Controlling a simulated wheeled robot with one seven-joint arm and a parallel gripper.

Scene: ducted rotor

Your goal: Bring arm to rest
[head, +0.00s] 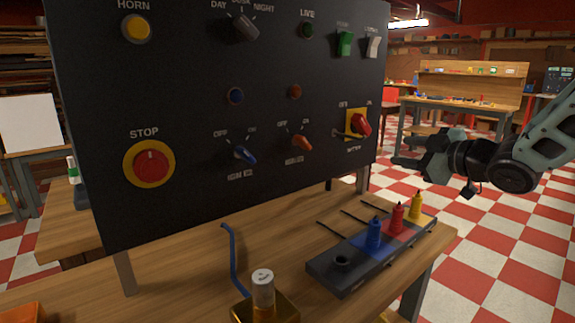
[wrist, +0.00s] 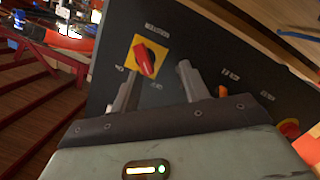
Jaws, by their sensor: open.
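My gripper (head: 400,162) is at the right of the head view, level with the lower right part of the black control panel and just off its right edge. In the wrist view my gripper (wrist: 157,88) is open and empty, its two fingers apart. Beyond them the red rotary switch (wrist: 146,60) on its yellow plate shows on the panel. In the head view the same red switch (head: 361,125) is left of my gripper. My gripper appears apart from it, though the exact gap is hard to tell.
The black panel (head: 200,70) stands on a wooden bench (head: 190,262). A dark holder (head: 342,275) with blue, red and yellow plugs lies below my arm. A gold block with a pale cylinder (head: 263,288) is at the front. Open checkered floor (head: 500,240) lies to the right.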

